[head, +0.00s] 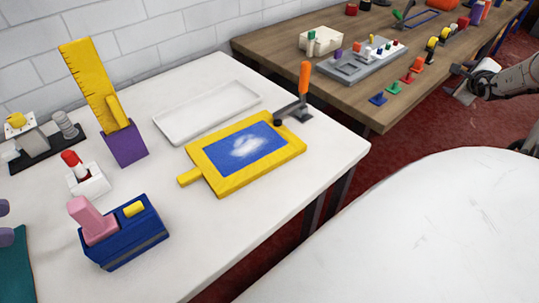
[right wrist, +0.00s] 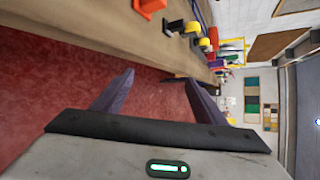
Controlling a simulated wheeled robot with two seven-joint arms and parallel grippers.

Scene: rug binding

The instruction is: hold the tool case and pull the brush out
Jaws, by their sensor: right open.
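A blue case (head: 135,244) stands near the front left of the white table in the head view. A pink, thick-handled piece (head: 92,217) sticks up out of its left part, and a short yellow piece (head: 134,209) sits in its top. It seems to be the tool case; which piece is the brush I cannot tell for sure. My right gripper (head: 468,79) is far to the right, beside the wooden table and well away from the case. In the right wrist view its two fingers (right wrist: 160,95) stand wide apart with nothing between them. I see no left gripper clearly.
Around the case are a white block with a red knob (head: 86,175), a purple holder (head: 125,146) with a yellow ruler (head: 87,85), and a yellow-framed blue panel (head: 200,158). A white tray (head: 172,133) lies behind.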

